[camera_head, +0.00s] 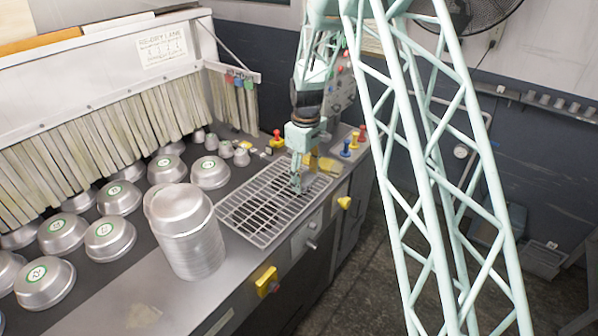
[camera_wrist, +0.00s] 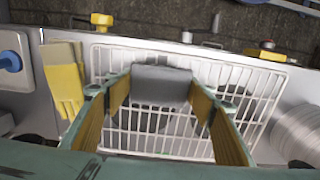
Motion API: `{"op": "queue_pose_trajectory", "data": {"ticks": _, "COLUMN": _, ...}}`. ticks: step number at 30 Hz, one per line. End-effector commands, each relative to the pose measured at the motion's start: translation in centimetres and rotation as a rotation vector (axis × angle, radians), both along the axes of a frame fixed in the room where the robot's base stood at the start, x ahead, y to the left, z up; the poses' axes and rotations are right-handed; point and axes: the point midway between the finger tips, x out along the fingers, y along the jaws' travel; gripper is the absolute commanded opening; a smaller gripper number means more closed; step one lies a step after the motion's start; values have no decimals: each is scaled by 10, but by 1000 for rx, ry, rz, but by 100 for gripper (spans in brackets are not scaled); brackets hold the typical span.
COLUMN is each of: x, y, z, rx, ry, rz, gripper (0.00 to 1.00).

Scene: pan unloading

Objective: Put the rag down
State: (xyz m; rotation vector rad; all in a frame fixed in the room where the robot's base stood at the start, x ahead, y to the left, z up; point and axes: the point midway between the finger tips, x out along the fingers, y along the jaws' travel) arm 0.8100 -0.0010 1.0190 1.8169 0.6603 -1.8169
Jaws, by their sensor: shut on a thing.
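My gripper (camera_wrist: 160,94) is shut on a grey folded rag (camera_wrist: 160,82), which spans the space between its two fingers. The rag is over the white wire rack (camera_wrist: 240,87), near the middle of its width. I cannot tell from the wrist view whether it touches the wires. In the head view my gripper (camera_head: 296,186) points down at the upper right part of the rack (camera_head: 240,232). The rag is too small to make out clearly there.
A tall stack of metal pans (camera_head: 195,245) stands left of the rack. Several upturned pans (camera_head: 107,238) sit on the counter by the strip curtain (camera_head: 90,135). Yellow gloves (camera_wrist: 64,80) lie beside the rack. Red, yellow and blue knobs (camera_head: 348,147) stand beyond it.

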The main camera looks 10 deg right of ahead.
Motion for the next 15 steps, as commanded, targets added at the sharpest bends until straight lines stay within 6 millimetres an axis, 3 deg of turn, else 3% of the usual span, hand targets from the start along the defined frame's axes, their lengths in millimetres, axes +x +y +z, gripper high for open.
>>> {"op": "queue_pose_trajectory", "data": {"ticks": 15, "x": 74, "y": 0, "z": -7, "rx": 0, "ry": -1, "rz": 0, "gripper": 35}}
